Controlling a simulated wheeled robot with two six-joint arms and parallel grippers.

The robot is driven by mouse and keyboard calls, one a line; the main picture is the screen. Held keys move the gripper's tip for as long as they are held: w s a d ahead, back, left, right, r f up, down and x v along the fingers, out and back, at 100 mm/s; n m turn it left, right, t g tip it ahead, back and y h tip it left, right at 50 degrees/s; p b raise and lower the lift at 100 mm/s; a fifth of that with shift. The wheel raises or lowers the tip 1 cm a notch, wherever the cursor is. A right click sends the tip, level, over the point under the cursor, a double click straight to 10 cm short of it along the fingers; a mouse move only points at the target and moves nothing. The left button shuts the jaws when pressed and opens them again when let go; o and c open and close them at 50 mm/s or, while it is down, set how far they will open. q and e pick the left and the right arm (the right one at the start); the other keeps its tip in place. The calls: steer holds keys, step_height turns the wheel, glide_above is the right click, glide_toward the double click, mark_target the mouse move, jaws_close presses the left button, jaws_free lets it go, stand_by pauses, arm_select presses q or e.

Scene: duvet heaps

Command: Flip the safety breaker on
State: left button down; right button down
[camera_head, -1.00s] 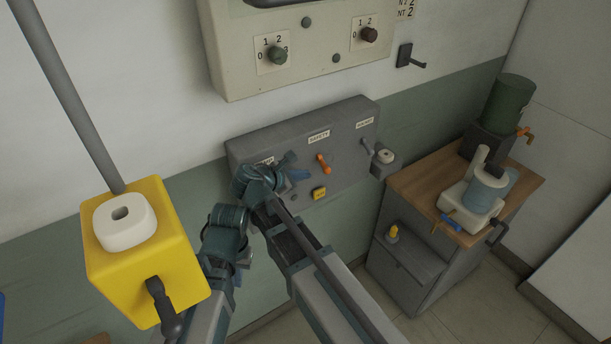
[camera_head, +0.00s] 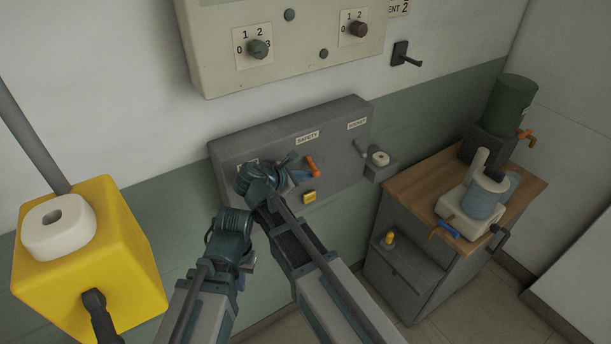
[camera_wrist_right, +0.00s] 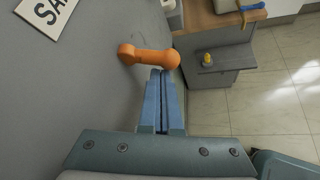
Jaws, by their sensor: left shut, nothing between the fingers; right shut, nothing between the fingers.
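The safety breaker is an orange lever (camera_head: 312,166) on the grey wall panel (camera_head: 348,118), below the SAFETY label (camera_head: 307,138). Its free end points down and slightly right in the head view. In the right wrist view the orange lever (camera_wrist_right: 150,55) lies just beyond my fingertips. My right gripper (camera_head: 300,177) is shut and empty, with its blue fingers beside the lever's left and lower side. Its fingertips (camera_wrist_right: 160,72) overlap the lever's edge in the wrist view; I cannot tell whether they touch. My left gripper (camera_head: 248,262) is lower left, mostly hidden by its own wrist, shut and empty.
A yellow button (camera_head: 309,197) sits below the lever. A wooden-topped cabinet (camera_head: 420,183) stands right. A yellow box (camera_head: 130,255) is at left.

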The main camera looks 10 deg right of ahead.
mark_target(314, 170)
steer(key=shift+s+r+n+g+p, duration=0.15)
steer(key=shift+r+n+g+p, duration=0.2)
steer(key=shift+n+g+p, duration=0.25)
stand_by(0.3)
steer(key=shift+s+d+r+n+g+h+p, duration=0.1)
steer(key=shift+s+r+n+g+h+p, duration=0.15)
steer(key=shift+r+n+g+h+p, duration=0.4)
steer(key=shift+r+y+p, duration=0.25)
steer(key=shift+r+p, duration=0.5)
steer(key=shift+p, duration=0.15)
steer(key=shift+f, duration=0.1)
stand_by(0.6)
